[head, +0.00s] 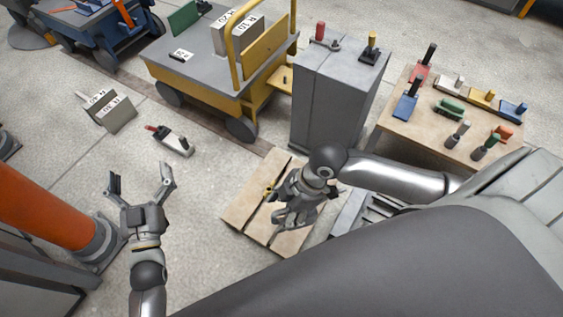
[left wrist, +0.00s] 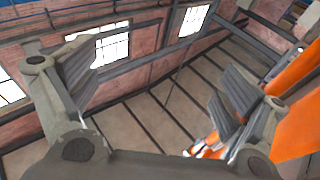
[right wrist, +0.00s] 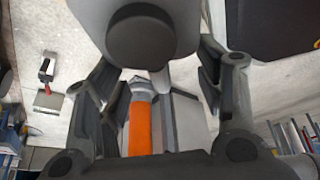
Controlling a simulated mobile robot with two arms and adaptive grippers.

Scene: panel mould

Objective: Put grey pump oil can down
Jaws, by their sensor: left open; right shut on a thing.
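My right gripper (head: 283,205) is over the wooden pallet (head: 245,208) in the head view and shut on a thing. In the right wrist view a grey body with a round dark disc (right wrist: 140,36) fills the top between its fingers; I take it as the grey pump oil can. I cannot tell whether the can touches the pallet. My left gripper (head: 140,176) is open and empty above the floor.
A grey cabinet (head: 325,105) stands behind the pallet, with a yellow cart (head: 265,55) beside it. A table (head: 405,125) with several tools is at right. An orange column (head: 40,205) is at left.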

